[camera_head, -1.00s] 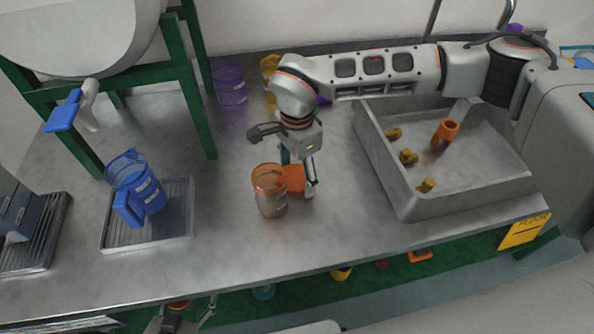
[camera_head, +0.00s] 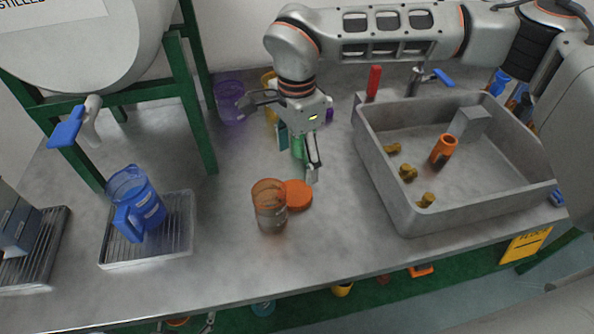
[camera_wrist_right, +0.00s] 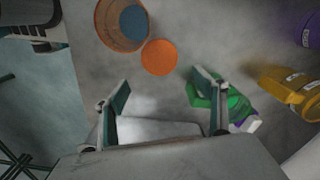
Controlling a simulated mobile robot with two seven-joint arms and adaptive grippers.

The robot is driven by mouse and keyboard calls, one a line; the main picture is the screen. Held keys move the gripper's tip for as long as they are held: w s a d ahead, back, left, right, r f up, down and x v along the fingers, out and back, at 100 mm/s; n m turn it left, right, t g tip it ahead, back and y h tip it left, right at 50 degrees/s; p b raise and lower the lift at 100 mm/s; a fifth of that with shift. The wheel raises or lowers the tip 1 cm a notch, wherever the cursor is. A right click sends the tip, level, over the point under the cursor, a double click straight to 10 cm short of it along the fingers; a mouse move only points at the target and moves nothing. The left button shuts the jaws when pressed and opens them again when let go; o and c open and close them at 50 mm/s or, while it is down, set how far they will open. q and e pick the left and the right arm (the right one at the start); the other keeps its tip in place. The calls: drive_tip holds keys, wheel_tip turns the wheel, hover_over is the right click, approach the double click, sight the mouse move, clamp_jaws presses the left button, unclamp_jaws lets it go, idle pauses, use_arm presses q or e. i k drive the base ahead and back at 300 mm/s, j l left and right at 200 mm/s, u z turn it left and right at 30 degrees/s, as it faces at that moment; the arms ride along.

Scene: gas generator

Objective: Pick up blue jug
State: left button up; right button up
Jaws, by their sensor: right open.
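The blue jug (camera_head: 138,204) is translucent and stands upright on a ribbed metal drip tray (camera_head: 186,245) at the left of the bench. Its handle faces the front left. My right gripper (camera_head: 280,140) is open and empty over the back middle of the bench, well to the right of the jug. In the right wrist view its open fingers (camera_wrist_right: 162,90) have bare bench and a green bottle (camera_wrist_right: 232,108) below them; the jug does not show there.
A tank tap with a blue handle (camera_head: 67,127) and green frame posts (camera_head: 190,105) rise behind the jug. A grey sink (camera_head: 400,215) is at right. Purple (camera_head: 230,102) and yellow jugs stand behind.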

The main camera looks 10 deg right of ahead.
sight(140, 208)
drive_tip(key=k, duration=1)
